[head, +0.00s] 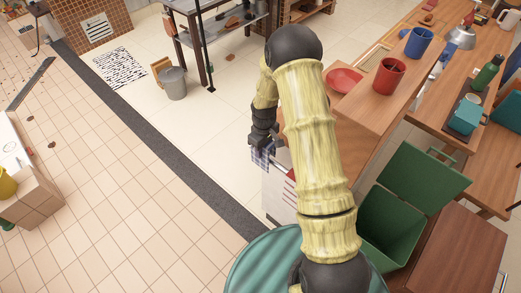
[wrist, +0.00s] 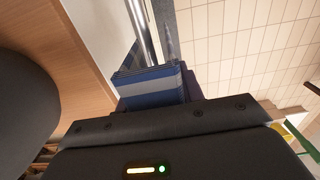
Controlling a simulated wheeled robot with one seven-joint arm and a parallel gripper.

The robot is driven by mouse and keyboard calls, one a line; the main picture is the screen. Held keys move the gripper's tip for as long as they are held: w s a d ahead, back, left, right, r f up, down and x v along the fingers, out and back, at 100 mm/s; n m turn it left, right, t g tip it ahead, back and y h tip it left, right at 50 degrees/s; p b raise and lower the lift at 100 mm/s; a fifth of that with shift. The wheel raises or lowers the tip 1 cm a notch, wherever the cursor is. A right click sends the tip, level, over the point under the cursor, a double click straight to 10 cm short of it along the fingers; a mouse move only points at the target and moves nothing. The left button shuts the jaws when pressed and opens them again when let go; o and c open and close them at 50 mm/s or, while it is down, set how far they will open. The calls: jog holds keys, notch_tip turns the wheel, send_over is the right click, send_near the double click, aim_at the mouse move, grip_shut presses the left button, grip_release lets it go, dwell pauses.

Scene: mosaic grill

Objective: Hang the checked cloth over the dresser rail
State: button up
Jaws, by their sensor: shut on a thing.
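The checked cloth (head: 261,157), blue and white, hangs below my gripper (head: 264,138) in the head view, at the left end of the wooden dresser (head: 350,128). In the wrist view the cloth (wrist: 150,86) shows as blue and pale bands just beyond the dark body of my gripper (wrist: 160,104). My gripper is shut on the cloth; its fingertips are mostly hidden. A shiny metal rail (wrist: 140,28) runs beside a white panel in the wrist view, just past the cloth. I cannot tell whether cloth and rail touch.
Red (head: 389,76) and blue (head: 418,42) mugs and a red bowl (head: 344,79) stand on the wooden tops. A green bin (head: 390,215) with its lid open is at the lower right.

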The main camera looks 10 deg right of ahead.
jog(key=shift+w+d, duration=0.5)
jog(key=shift+d, duration=0.2)
notch_tip(320, 180, down, 10)
jog(key=b, duration=0.6)
dwell(0.4)
jog(key=o, duration=1.2)
jog(key=shift+r, duration=0.1)
notch_tip(320, 180, up, 17)
jog(key=b, duration=0.3)
jog(key=shift+r, duration=0.1)
jog(key=shift+s, duration=0.1)
